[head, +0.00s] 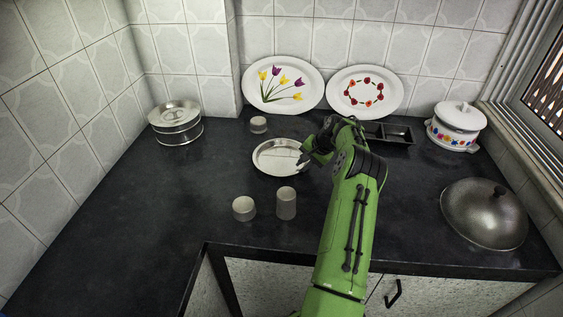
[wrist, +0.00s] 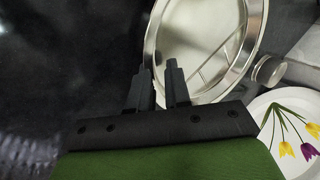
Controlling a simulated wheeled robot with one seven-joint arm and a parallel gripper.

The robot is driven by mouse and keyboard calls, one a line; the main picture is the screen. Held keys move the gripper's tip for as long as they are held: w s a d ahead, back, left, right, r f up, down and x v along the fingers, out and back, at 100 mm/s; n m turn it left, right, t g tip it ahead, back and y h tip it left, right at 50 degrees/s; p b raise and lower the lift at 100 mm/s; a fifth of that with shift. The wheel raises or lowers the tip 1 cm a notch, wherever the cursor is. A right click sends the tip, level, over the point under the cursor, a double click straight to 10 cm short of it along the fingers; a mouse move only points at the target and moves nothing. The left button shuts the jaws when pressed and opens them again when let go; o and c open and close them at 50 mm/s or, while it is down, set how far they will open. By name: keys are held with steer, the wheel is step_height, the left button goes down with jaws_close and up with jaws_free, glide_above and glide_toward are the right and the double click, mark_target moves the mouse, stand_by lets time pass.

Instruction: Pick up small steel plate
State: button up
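The small steel plate (head: 275,156) is a round, shallow, shiny dish lying on the dark counter near the middle of the head view. In the wrist view the steel plate (wrist: 192,32) fills the upper middle and right, with its raised rim showing. My gripper (head: 303,158) is at the plate's right side in the head view, partly hidden by my own wrist.
Steel tumblers (head: 286,203) and (head: 244,208) stand in front, and a small cup (head: 258,124) stands behind the plate. Two flowered platters (head: 283,106) lean on the wall. A lidded pot (head: 455,128) and a domed lid (head: 484,215) are right; a steel container (head: 176,125) is left.

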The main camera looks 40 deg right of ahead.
steer(key=shift+r, duration=0.1)
jaws_close()
steer(key=shift+r, duration=0.1)
